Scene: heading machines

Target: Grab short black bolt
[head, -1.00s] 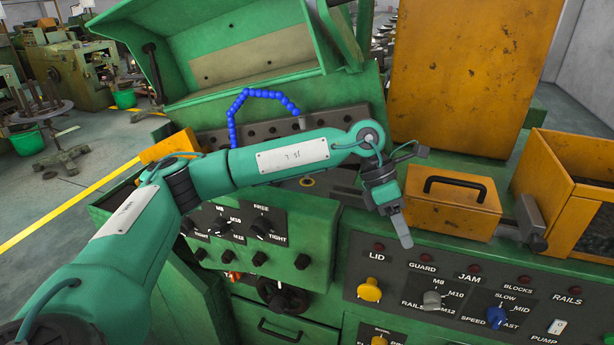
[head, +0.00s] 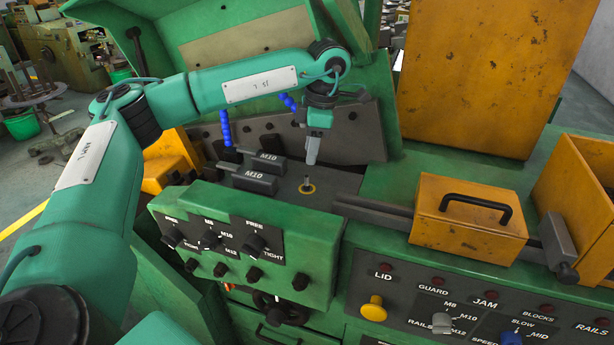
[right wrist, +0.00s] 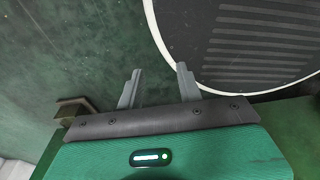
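My left gripper (head: 312,155) points down above the dark die area of the green machine, near a small brass-coloured ring (head: 307,189). Its fingers overlap from this angle, so I cannot tell whether it is open. A small upright piece shows at the ring, too small to identify. I cannot make out a short black bolt for certain in any view. My right gripper (right wrist: 158,86) is open and empty in the right wrist view, with its two fingers apart over a green surface. It is not in the head view.
Two dark blocks marked M10 (head: 254,180) lie left of the ring. A yellow box with a black handle (head: 470,220) and an open yellow bin (head: 578,185) stand to the right. Knob panels (head: 235,245) line the front. A blue segmented hose (head: 226,130) hangs behind.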

